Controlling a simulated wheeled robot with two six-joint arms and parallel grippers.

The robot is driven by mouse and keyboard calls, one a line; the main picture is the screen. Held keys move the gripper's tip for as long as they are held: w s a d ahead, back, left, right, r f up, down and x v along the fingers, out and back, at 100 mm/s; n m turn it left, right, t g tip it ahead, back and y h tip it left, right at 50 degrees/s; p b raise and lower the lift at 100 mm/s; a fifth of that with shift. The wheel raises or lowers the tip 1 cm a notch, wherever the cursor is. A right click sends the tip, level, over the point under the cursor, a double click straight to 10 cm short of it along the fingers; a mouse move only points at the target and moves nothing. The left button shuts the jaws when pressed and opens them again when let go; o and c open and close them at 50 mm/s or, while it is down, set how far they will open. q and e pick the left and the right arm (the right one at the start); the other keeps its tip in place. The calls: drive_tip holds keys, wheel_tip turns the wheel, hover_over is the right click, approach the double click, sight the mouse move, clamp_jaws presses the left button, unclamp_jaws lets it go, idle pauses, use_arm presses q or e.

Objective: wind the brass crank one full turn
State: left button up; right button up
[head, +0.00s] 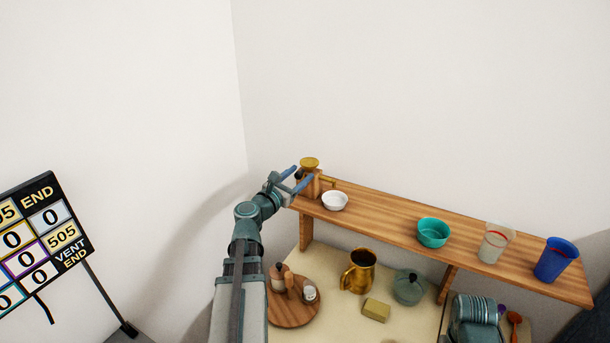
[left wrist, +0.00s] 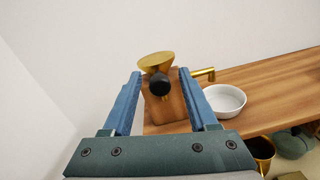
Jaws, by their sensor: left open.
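A small mill with a wooden body (head: 313,189) and a brass funnel-shaped top (head: 309,162) stands at the left end of the wooden shelf. In the left wrist view the brass top (left wrist: 156,61) and a round black knob (left wrist: 159,84) show in front of the wooden body (left wrist: 165,106). A short brass arm (left wrist: 204,73) sticks out to the right. Which brass part is the crank is hard to tell. My left gripper (head: 297,177) is open, its blue fingers on either side of the knob in the picture; contact cannot be told.
A white bowl (head: 334,201) stands on the shelf (head: 385,214) close to the right of the mill. A teal bowl (head: 433,233), a clear cup (head: 494,243) and a blue cup (head: 556,261) stand further right. A brass jug (head: 359,272) stands below. Left of the shelf is wall.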

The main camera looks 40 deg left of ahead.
use_arm(q)
clamp_jaws()
idle(0.4)
drive_tip(key=m, duration=0.1)
drive_tip(key=d+m, duration=0.1)
drive_tip(key=m, duration=0.1)
drive_tip(key=shift+d+f, duration=0.1)
drive_tip(key=shift+d, duration=0.05)
drive_tip(key=shift+w+d+f+m, duration=0.15)
drive_tip(key=shift+d+m, duration=0.1)
drive_tip(key=shift+m, duration=0.7)
drive_tip(key=shift+s+d+f+m, duration=0.15)
drive_tip(key=shift+d+m, duration=0.1)
drive_tip(key=shift+m, duration=0.7)
drive_tip(key=shift+w, duration=0.1)
unclamp_jaws()
